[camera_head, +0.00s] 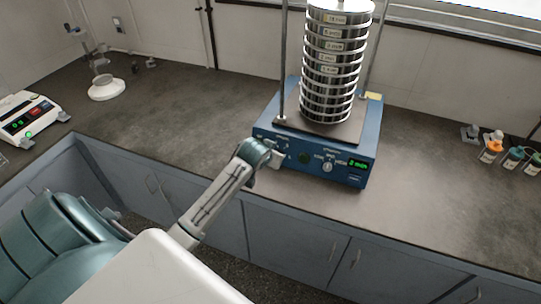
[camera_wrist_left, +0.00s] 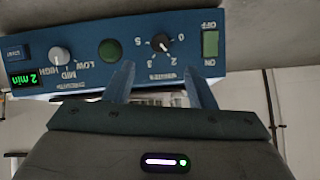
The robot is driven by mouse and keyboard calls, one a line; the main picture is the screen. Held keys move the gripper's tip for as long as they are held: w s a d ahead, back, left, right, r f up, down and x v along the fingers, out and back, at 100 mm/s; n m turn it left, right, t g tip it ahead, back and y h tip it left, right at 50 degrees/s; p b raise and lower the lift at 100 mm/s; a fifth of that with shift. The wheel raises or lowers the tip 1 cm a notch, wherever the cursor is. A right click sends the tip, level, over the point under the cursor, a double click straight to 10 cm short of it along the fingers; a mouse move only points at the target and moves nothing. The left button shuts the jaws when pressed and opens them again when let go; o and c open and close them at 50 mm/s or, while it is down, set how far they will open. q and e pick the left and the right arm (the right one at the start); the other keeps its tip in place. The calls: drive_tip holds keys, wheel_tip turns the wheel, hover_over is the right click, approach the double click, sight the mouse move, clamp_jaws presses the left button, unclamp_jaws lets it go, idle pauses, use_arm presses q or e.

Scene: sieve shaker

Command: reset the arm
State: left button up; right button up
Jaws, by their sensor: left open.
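The blue sieve shaker (camera_head: 342,165) stands on the counter with a tall stack of metal sieves (camera_head: 335,60) upright on its plate. Its front panel fills the top of the left wrist view upside down. There I see the minutes knob (camera_wrist_left: 161,43), speed knob (camera_wrist_left: 60,55), round green button (camera_wrist_left: 110,50), green ON/OFF switch (camera_wrist_left: 210,43) and display (camera_wrist_left: 22,79) reading 2 min. My left gripper (camera_head: 279,159) is at the panel's left part. Its fingers (camera_wrist_left: 160,84) are apart and empty, pointing toward the minutes knob. Whether they touch the panel I cannot tell. My right gripper is out of view.
A white scale (camera_head: 30,117) stands at the left, and a white stand (camera_head: 106,88) at the back left. Small bottles (camera_head: 491,149) stand at the right. Metal posts (camera_head: 283,60) flank the sieves. The counter between stand and shaker is clear.

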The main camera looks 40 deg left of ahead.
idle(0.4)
use_arm(q)
drive_tip(key=s+d+f+m+g+h, duration=0.15)
drive_tip(key=s+d, duration=0.25)
drive_tip(key=s, duration=0.7)
drive_tip(key=s+d+f+g, duration=0.15)
drive_tip(key=s+d, duration=0.35)
drive_tip(key=s, duration=0.7)
drive_tip(key=s+d+g, duration=0.2)
drive_tip(key=s+d, duration=0.2)
drive_tip(key=s, duration=0.7)
wheel_tip(320, 180, down, 33)
drive_tip(key=a+g+b, duration=0.1)
drive_tip(key=a+b, duration=0.2)
drive_tip(key=b, duration=0.1)
drive_tip(key=s+a+f+g+b, duration=0.1)
drive_tip(key=s+f+b, duration=0.1)
drive_tip(key=s+f, duration=1.7)
wheel_tip(320, 180, down, 4)
drive_tip(key=shift+f+g+b, duration=0.15)
drive_tip(key=shift+g+b, duration=0.15)
drive_tip(key=shift+b, duration=0.05)
drive_tip(key=shift+s, duration=0.1)
